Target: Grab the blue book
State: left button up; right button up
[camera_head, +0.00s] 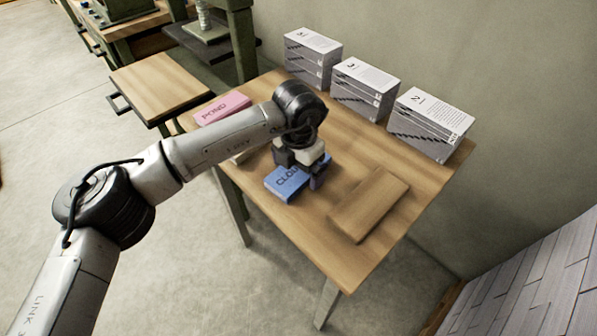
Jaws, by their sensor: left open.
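The blue book (284,183) lies flat on the wooden table (330,245), with dark lettering on its cover that is partly hidden. My left gripper (302,172) is right over the book, pointing down, with its fingers at the book's right part. The gripper is open; whether a finger touches the book I cannot tell. The gripper and wrist hide the book's upper right part. My right gripper is not in view.
A pink book (222,107) lies at the table's left end, partly near my forearm. A wooden block (369,208) lies right of the blue book.

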pick_arm(q)
jog(key=c, duration=1)
jog(key=shift+r, duration=0.15)
